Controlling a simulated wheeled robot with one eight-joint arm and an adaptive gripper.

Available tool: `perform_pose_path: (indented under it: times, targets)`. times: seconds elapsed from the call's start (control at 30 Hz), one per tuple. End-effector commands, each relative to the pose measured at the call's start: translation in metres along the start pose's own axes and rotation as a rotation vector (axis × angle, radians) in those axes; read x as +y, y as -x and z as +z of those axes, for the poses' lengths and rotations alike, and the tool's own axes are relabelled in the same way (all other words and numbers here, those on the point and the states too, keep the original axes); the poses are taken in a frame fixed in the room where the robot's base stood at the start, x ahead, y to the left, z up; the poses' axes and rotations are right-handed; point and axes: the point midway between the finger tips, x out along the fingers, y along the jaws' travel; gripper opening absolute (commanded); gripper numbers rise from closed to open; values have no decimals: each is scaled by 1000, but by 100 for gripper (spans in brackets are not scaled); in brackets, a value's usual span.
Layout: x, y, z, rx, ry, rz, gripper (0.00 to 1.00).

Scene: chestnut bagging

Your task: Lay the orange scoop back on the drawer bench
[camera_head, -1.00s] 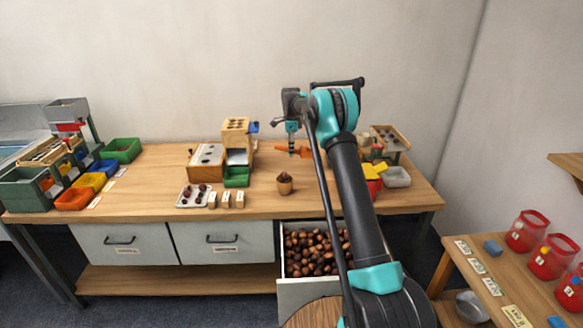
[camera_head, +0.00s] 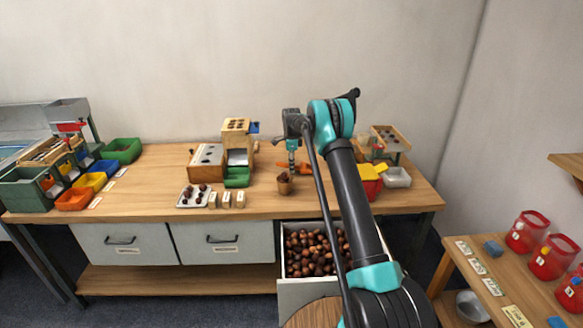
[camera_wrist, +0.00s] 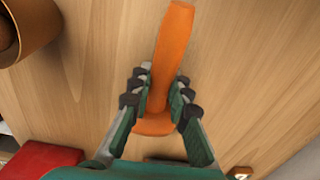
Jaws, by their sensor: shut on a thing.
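My gripper (camera_wrist: 160,88) is shut on the orange scoop (camera_wrist: 173,45), with its fingers on both sides of it. In the wrist view the scoop's long handle points up and its rounded end shows below the fingers. In the head view the orange scoop (camera_head: 306,168) shows beside my gripper (camera_head: 292,172), partly hidden by it and my arm. The scoop is low over the wooden drawer bench (camera_head: 150,180); I cannot tell whether it touches the top.
A wooden cup (camera_head: 285,188) with chestnuts stands close in front of the gripper; a brown cup (camera_wrist: 32,30) also shows at the wrist view's upper left. A red bin (camera_head: 368,183) stands to the right. An open drawer (camera_head: 300,284) holds many chestnuts.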

Motion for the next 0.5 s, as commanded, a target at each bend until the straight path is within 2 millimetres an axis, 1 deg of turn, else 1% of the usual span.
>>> perform_pose_path:
  times: [0.07, 0.1, 0.23, 0.5]
  targets:
    - [0, -2, 0, 0, 0, 0, 0]
    - [0, -2, 0, 0, 0, 0, 21]
    - [0, -2, 0, 0, 0, 0, 37]
    - [0, -2, 0, 0, 0, 0, 38]
